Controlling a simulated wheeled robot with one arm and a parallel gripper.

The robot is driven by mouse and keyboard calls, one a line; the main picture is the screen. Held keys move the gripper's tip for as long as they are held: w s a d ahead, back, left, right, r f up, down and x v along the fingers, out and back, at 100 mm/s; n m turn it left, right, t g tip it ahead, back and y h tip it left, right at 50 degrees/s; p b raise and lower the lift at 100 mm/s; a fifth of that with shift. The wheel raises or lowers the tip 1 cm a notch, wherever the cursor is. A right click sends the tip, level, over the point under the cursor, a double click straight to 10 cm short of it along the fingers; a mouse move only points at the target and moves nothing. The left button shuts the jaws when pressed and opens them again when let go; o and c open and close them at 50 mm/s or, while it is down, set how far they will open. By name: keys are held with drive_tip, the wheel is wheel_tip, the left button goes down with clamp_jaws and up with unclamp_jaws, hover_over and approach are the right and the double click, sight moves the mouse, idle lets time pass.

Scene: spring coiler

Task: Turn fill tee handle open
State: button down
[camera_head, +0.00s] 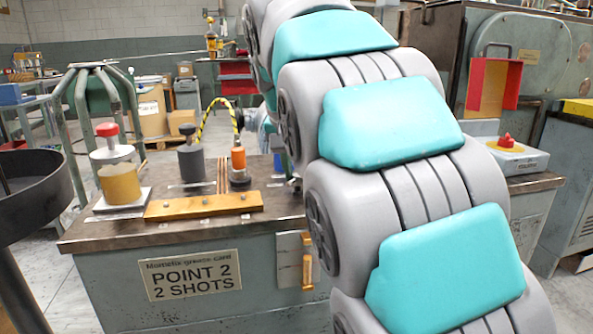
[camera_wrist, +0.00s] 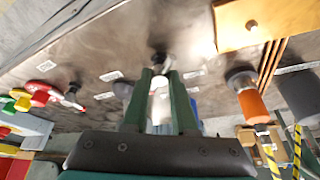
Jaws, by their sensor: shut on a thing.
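In the wrist view, my gripper (camera_wrist: 160,76) has its two green fingers closed in around a small dark fitting, which I take to be the fill tee handle (camera_wrist: 158,60), at the cart's top. A white cylindrical part (camera_wrist: 160,102) shows between the fingers. The fingers hide most of the handle, so its turn angle cannot be told. In the head view my arm covers the gripper and the handle.
The grease cart top (camera_head: 130,225) carries a red-capped jar (camera_head: 120,180), a grey cylinder (camera_head: 191,160), an orange cylinder (camera_head: 238,160) and a brass bar (camera_head: 203,204). In the wrist view, red and green knobs (camera_wrist: 38,97) are at left.

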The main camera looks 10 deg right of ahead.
drive_tip(key=c, duration=0.7)
unclamp_jaws()
drive_tip(key=p+v, duration=0.1)
drive_tip(key=v, duration=0.6)
drive_tip(key=shift+r, duration=0.35)
drive_tip(key=shift+s, duration=0.2)
